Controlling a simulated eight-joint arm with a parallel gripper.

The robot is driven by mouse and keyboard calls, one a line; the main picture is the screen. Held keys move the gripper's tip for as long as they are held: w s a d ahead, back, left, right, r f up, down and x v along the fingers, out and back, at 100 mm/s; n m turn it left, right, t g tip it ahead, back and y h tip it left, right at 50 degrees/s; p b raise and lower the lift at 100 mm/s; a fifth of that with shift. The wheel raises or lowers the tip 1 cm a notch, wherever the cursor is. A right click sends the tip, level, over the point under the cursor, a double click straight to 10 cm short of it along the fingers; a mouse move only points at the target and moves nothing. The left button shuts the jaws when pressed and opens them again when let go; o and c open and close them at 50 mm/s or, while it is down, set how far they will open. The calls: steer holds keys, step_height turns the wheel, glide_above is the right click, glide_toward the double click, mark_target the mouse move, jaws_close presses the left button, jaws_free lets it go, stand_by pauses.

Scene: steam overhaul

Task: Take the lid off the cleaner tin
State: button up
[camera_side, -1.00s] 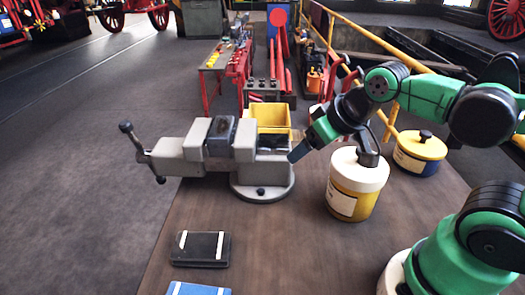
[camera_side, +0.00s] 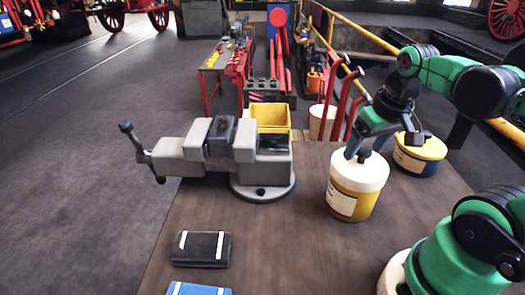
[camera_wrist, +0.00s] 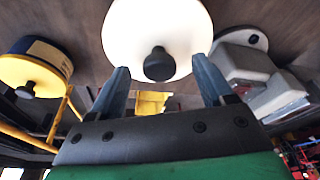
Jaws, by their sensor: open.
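A tin with a yellow body (camera_side: 352,203) and a white lid (camera_side: 362,174) stands upright on the bench. Its label is too small to read. A dark knob on the lid shows in the wrist view (camera_wrist: 159,64). My gripper (camera_side: 363,155) is open and points down over this lid. In the wrist view its two fingers (camera_wrist: 160,72) stand on either side of the knob, with gaps between. The lid sits on the tin. A second tin with a yellow lid (camera_side: 424,147) and blue body stands behind to the right. I cannot tell from the labels which holds cleaner.
A grey vise (camera_side: 222,150) is bolted at the bench's left edge, with a yellow bin (camera_side: 270,117) behind it. A black box (camera_side: 201,249) and a blue one (camera_side: 198,289) lie at the front left. The bench (camera_side: 270,235) is clear between them and the tins.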

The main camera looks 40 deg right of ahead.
steer(key=shift+f, duration=0.2)
jaws_close()
stand_by(0.3)
